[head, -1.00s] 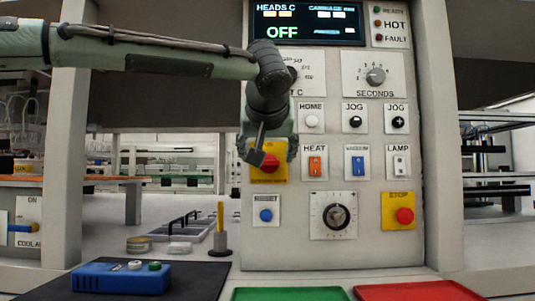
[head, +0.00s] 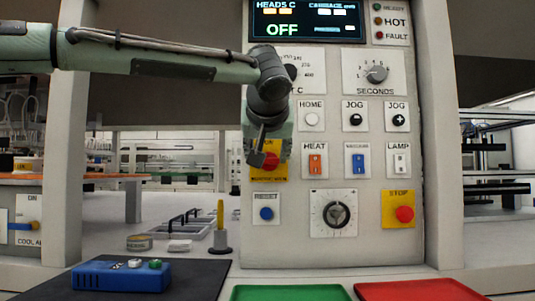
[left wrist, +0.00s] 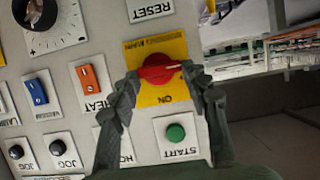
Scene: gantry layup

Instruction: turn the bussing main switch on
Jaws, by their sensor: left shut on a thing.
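The main switch is a red rotary knob (left wrist: 160,69) on a yellow plate (left wrist: 153,99) marked ON; it also shows in the head view (head: 271,161). My left gripper (left wrist: 166,85) is closed around the knob, one finger on each side. The wrist view is upside down relative to the panel. The knob's white line lies nearly level and points right there, not at the ON label. In the head view my left gripper (head: 257,154) partly covers the knob and plate. The display (head: 307,22) reads OFF. My right gripper is out of view.
A green START button (left wrist: 176,133) is close to the gripper. The HEAT switch (head: 315,164), RESET button (head: 266,213) and red STOP button (head: 404,214) share the panel. A blue box (head: 121,276), green tray (head: 288,293) and red tray (head: 415,291) lie in front.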

